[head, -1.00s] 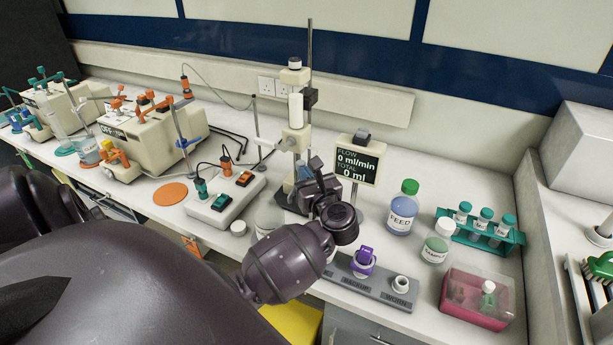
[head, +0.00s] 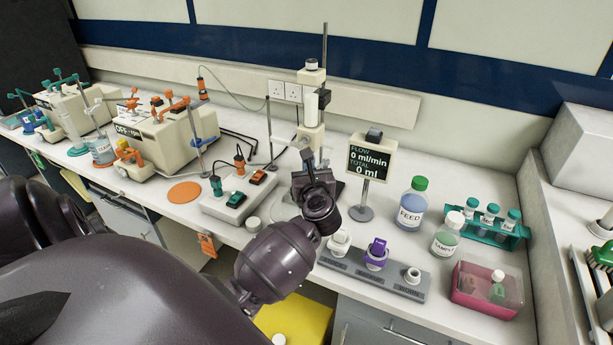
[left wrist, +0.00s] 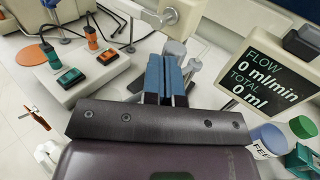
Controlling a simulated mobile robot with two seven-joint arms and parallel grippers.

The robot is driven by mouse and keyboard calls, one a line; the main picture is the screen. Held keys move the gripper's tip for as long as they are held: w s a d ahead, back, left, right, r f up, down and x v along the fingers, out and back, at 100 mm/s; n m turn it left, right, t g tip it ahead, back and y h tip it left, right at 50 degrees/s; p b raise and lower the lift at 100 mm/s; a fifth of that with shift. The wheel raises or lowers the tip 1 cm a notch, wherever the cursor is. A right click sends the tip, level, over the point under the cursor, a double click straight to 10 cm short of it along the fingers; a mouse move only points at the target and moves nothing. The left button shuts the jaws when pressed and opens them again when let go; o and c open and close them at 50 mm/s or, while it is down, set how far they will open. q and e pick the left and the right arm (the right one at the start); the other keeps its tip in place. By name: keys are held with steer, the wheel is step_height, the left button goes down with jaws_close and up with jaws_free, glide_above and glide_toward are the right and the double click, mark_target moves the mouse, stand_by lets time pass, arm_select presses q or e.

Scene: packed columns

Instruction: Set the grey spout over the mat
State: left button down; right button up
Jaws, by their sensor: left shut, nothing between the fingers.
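The orange round mat (head: 184,192) lies flat on the bench, left of the switch box; part of it shows in the left wrist view (left wrist: 32,55). A pale grey arm (head: 283,142), which looks like the spout, reaches left from the beige stand column (head: 311,138); its tip is not clear. It also shows at the top of the left wrist view (left wrist: 138,10). My left gripper (left wrist: 165,65) is shut and empty, its blue fingers just in front of the stand, below the clamp. In the head view its wrist hides the stand's foot. My right gripper is not in view.
The flow display (head: 371,158) stands close on the right of my left gripper. The switch box (head: 240,193) is to the left. A grey rack (head: 330,263) with fittings lies in front, and the feed bottle (head: 411,205) stands further right.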

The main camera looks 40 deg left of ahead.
arm_select(q)
steer(key=shift+w+a+p, duration=0.1)
steer(key=shift+a+p, duration=0.25)
steer(key=shift+a, duration=1.05)
steer(key=shift+f, duration=0.1)
